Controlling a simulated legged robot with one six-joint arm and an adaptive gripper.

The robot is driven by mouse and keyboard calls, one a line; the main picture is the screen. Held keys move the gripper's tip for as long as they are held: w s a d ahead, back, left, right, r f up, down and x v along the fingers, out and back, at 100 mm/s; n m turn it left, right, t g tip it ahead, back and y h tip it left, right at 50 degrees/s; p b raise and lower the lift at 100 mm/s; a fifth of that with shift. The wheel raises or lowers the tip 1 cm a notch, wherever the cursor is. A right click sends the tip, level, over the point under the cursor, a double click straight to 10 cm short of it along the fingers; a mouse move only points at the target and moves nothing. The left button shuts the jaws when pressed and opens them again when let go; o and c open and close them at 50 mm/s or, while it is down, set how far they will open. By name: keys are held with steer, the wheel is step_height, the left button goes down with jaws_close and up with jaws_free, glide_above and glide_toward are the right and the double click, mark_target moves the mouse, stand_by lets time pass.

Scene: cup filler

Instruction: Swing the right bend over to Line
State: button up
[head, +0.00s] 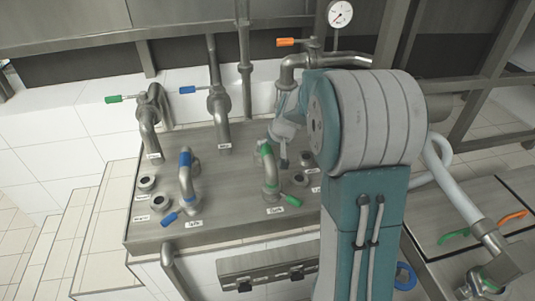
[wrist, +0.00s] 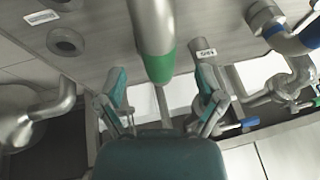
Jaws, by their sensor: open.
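The right bend (head: 269,174) is a steel pipe with a green band, standing on the steel panel (head: 235,165). In the wrist view the right bend (wrist: 155,45) comes down from the top edge, its green band just ahead of my gripper. My gripper (wrist: 163,90) is open, with one finger to each side of the bend's line; I cannot tell whether either finger touches it. In the head view my gripper (head: 287,148) is beside the bend's upper right, partly hidden by my arm. The small labels on the panel are too blurred to read surely, so I cannot pick out Line.
A blue-banded bend (head: 186,175) stands left of the right bend; it shows at right in the wrist view (wrist: 295,35). Open ports (head: 147,182) lie at the panel's left. Valves with green (head: 114,99), blue (head: 187,90) and orange (head: 286,42) handles stand behind.

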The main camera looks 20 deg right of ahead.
mark_target(269, 152)
steer(key=x, duration=0.4)
steer(key=shift+d+f, duration=0.1)
steer(key=shift+d, duration=0.05)
jaws_close()
